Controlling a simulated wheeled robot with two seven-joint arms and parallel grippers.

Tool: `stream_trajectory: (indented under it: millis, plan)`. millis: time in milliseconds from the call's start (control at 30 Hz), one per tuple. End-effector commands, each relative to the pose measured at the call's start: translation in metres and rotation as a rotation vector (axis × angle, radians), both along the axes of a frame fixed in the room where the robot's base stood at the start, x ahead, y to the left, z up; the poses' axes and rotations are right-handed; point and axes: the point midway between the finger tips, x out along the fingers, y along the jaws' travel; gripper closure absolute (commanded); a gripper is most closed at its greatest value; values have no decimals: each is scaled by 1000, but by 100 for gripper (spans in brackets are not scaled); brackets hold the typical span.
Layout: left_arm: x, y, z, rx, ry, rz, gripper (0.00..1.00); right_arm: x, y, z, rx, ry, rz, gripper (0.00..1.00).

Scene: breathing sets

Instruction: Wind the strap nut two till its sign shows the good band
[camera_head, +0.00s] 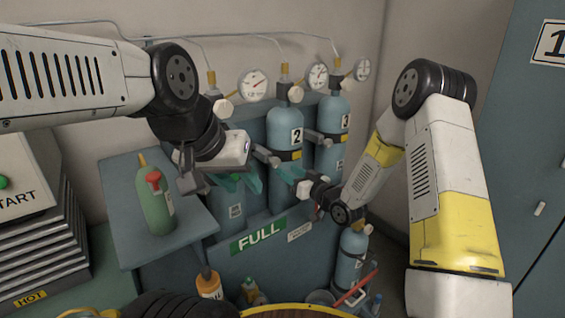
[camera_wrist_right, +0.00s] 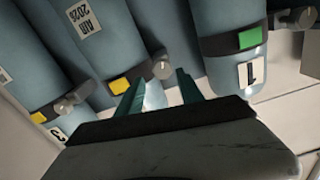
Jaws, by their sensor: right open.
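Strap nut two (camera_wrist_right: 162,66) is a grey knob at the end of the dark strap on cylinder 2 (camera_head: 284,122). It also shows in the head view (camera_head: 262,152). The sign on this strap (camera_wrist_right: 120,86) is yellow. My right gripper (camera_wrist_right: 158,92) is open and empty, its teal fingers pointing at the nut, which appears just beyond and between the fingertips. Whether they touch is unclear. In the head view the right gripper (camera_head: 282,174) is below the nut. My left gripper (camera_head: 238,182) hangs in front of cylinder 1; its finger gap is unclear.
Cylinder 1's strap sign (camera_wrist_right: 250,38) is green. Cylinder 3 (camera_head: 332,112) stands close beside, with a yellow sign (camera_wrist_right: 39,118). A green bottle (camera_head: 154,200) stands on the left shelf. A loose cylinder (camera_head: 350,262) stands at lower right, near a bucket.

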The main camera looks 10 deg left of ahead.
Motion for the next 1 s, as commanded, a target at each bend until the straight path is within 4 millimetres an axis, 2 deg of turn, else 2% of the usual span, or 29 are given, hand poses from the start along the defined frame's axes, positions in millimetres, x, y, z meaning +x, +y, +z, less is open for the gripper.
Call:
stream_trajectory:
  millis: [167,600,967,1000]
  plan:
    - [0,0,0,0,0,0,64,4,9,-3,23,-10,11,56]
    - [0,0,0,0,0,0,64,48,53,-3,21,-8,9,56]
    - [0,0,0,0,0,0,64,53,58,-3,19,-7,8,56]
    - [0,0,0,0,0,0,64,53,58,-3,19,-7,8,60]
